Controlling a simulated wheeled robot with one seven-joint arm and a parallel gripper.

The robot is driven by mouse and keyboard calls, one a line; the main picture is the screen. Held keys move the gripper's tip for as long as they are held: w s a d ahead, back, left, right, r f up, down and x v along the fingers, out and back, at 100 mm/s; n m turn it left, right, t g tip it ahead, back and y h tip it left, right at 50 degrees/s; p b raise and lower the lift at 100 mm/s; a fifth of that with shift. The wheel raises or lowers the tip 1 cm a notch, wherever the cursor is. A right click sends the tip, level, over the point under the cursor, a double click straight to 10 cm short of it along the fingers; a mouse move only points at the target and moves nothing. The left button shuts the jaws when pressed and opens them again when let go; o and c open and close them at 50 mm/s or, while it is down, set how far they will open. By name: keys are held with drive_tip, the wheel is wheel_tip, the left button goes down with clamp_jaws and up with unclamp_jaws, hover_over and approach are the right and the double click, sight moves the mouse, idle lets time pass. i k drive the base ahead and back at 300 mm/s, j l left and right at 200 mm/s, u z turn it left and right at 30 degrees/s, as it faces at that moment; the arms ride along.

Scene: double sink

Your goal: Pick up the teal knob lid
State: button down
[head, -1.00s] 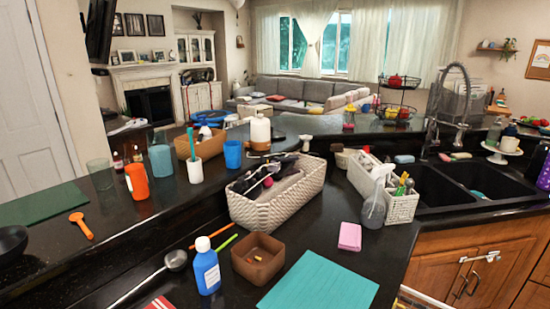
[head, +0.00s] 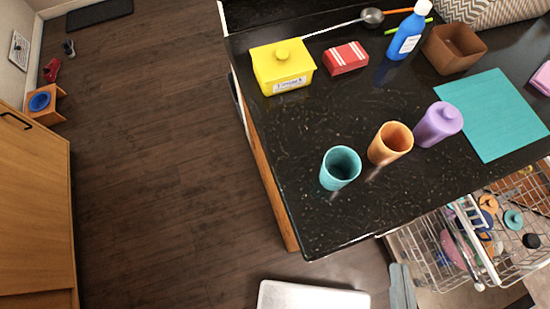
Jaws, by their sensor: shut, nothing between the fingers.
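The teal knob lid (head: 513,220) is a small round disc with a knob. It lies among other items in the wire rack at the lower right of the head view. Wires and neighbouring items surround it, and I cannot tell exactly what it rests on. I cannot make out my gripper in this view, so its place relative to the lid does not show.
The wire rack (head: 420,250) is pulled out below the black counter (head: 330,225).

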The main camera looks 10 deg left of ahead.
sight(513, 221)
drive_tip(key=u, duration=0.3)
drive_tip(key=z, duration=1.75)
drive_tip(key=u, duration=1.75)
drive_tip(key=z, duration=1.95)
drive_tip(key=i+j, duration=0.05)
